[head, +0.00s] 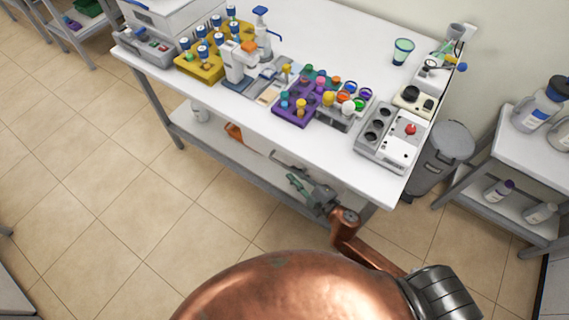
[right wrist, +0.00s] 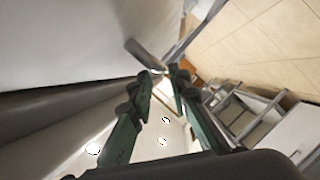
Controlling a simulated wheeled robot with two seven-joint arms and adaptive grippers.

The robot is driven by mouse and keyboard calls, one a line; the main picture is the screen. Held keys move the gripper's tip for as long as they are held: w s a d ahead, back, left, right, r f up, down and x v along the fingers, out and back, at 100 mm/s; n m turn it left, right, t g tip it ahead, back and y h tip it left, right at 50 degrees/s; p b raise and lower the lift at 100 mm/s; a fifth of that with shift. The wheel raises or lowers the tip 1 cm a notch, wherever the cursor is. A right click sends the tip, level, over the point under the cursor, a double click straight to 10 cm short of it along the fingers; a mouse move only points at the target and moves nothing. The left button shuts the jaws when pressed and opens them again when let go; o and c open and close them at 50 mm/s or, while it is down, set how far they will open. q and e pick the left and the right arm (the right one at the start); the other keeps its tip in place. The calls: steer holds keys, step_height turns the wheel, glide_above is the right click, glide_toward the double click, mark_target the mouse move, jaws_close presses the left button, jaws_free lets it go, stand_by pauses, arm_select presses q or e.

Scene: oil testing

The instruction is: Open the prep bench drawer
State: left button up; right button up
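The prep bench (head: 330,150) has a white drawer front (head: 258,143) under its top, seen in the head view, with no visible gap showing it pulled out. A grey bar handle (head: 285,161) is on that front. My right gripper (head: 294,183), with green fingers, is just in front of and below the handle. In the right wrist view my right gripper (right wrist: 168,72) has its fingers apart, and the end of the grey handle (right wrist: 145,56) lies at the fingertips. I cannot tell whether they touch. My left gripper is not in view.
The bench top holds colourful vial racks (head: 300,105), a yellow rack (head: 205,65) and a grey instrument (head: 393,138). A lower shelf (head: 215,145) runs beneath. A grey bin (head: 443,150) and a side shelf (head: 510,170) stand right. Tiled floor (head: 120,190) in front is clear.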

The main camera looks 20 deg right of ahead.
mark_target(286, 167)
steer(key=x, duration=0.4)
steer(key=shift+d+f+b, duration=0.15)
steer(key=shift+f+b, duration=0.05)
steer(key=shift+b, duration=0.1)
steer(key=shift+w, duration=0.5)
steer(key=c, duration=0.4)
jaws_close()
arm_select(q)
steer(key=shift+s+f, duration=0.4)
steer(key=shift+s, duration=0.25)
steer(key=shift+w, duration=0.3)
arm_select(e)
steer(key=shift+a, duration=0.2)
